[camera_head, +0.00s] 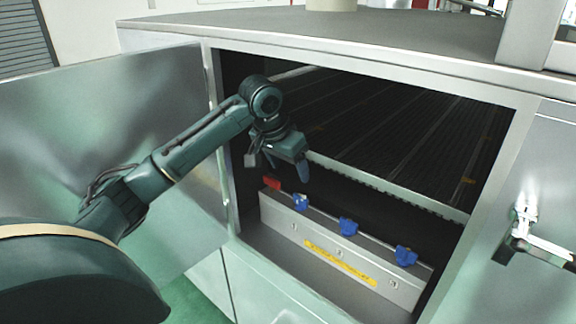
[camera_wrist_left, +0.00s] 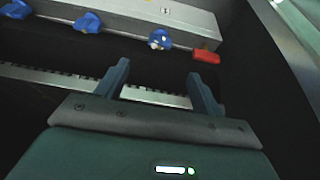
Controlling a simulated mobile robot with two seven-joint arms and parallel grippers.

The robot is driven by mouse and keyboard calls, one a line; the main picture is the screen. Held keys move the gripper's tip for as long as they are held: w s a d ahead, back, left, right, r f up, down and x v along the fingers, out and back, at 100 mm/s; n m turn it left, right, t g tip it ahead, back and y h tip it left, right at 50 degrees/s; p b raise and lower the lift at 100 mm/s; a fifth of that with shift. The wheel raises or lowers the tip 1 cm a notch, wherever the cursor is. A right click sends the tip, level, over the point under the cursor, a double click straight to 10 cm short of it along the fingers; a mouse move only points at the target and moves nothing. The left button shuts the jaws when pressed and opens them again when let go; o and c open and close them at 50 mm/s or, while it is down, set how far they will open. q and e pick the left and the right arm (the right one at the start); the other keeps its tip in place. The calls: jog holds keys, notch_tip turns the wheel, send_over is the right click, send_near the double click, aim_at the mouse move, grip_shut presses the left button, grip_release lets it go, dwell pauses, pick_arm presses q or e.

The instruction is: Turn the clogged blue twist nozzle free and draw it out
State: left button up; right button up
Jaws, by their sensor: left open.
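Three blue twist nozzles sit in a row on a grey manifold bar (camera_head: 282,226) inside the open cabinet. The left one (camera_head: 300,202) has whitish marks on it and shows nearest my gripper in the left wrist view (camera_wrist_left: 160,40). The middle nozzle (camera_head: 348,226) and the right nozzle (camera_head: 405,255) look plain blue. My left gripper (camera_head: 286,170) is open and empty, above the left end of the bar and apart from the nozzles. Its two fingers show in the left wrist view (camera_wrist_left: 160,76), with the marked nozzle beyond them. My right gripper is not in view.
A red piece (camera_head: 271,184) sits at the bar's left end, close to the marked nozzle. A yellow label (camera_head: 340,262) is on the bar's front. The open door (camera_head: 110,130) stands left; a toothed rail (camera_head: 390,190) runs behind. The right panel carries a handle (camera_head: 522,225).

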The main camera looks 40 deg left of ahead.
aim_at(301, 196)
pick_arm(q)
jog(key=p+x, duration=0.1)
jog(key=x, duration=1.2)
jog(key=shift+r, duration=0.1)
jog(key=c, duration=1.1)
jog(key=shift+o, duration=0.2)
jog(key=n+y, duration=0.1)
jog(key=n, duration=0.2)
jog(key=shift+d, duration=0.15)
jog(key=shift+n+y, duration=0.8)
jog(key=shift+n, duration=0.9)
jog(key=shift+g, duration=0.3)
